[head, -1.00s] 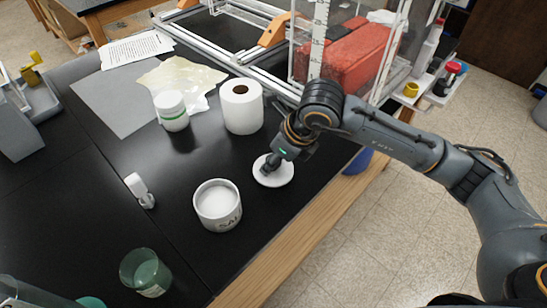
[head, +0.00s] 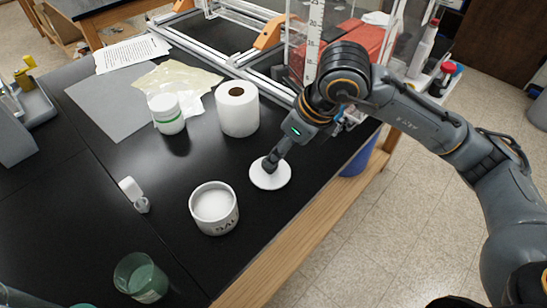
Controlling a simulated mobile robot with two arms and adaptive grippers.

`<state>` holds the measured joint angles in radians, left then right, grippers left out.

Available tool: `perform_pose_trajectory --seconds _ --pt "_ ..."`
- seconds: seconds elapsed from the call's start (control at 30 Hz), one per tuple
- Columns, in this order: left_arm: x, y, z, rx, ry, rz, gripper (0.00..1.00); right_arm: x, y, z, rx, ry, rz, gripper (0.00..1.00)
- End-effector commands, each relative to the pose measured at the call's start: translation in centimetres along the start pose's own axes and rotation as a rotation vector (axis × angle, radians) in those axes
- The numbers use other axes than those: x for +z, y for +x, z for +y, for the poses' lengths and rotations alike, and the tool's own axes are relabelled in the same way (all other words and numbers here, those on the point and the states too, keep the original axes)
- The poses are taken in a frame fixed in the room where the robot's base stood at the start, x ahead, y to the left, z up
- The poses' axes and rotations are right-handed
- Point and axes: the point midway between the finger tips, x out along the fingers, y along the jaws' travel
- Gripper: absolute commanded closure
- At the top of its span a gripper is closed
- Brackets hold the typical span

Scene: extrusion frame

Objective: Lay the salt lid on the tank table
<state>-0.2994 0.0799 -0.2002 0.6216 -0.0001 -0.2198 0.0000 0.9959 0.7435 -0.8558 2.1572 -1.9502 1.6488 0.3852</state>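The salt lid (head: 266,181) is a flat white disc lying on the black tank table (head: 185,265), close to its right wooden edge. My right gripper (head: 271,164) comes down from the upper right, with its fingertips at the lid's upper middle. I cannot tell whether the fingers hold a part of the lid or only touch it. The open salt jar (head: 215,208), white with dark lettering, stands left of and nearer than the lid, apart from it. My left gripper is not in view.
A paper roll (head: 237,108) and a white bottle with a green band (head: 167,113) stand behind. A small white bottle (head: 134,193) lies at left, and a greenish glass beaker (head: 141,278) stands in front. The clear tank frame (head: 312,50) is at the back.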

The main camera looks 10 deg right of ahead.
Motion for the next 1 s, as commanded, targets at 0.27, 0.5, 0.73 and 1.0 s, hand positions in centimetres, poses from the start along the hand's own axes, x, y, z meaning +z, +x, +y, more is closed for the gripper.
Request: perform_pose_trajectory --seconds 0.27,0.5,0.73,1.0 --pt "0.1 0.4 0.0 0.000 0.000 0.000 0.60 0.0 -4.0 0.0 -0.001 -0.001 -0.002 0.44" --pt "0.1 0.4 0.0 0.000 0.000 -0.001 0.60 0.0 -4.7 0.0 -0.001 0.000 0.001 0.44" --pt "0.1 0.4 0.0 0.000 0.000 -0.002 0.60 0.0 -4.6 0.0 -0.001 0.000 0.000 0.44" --pt "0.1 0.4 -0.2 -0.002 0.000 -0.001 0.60 0.0 -4.6 0.0 -0.001 0.000 0.000 0.44"
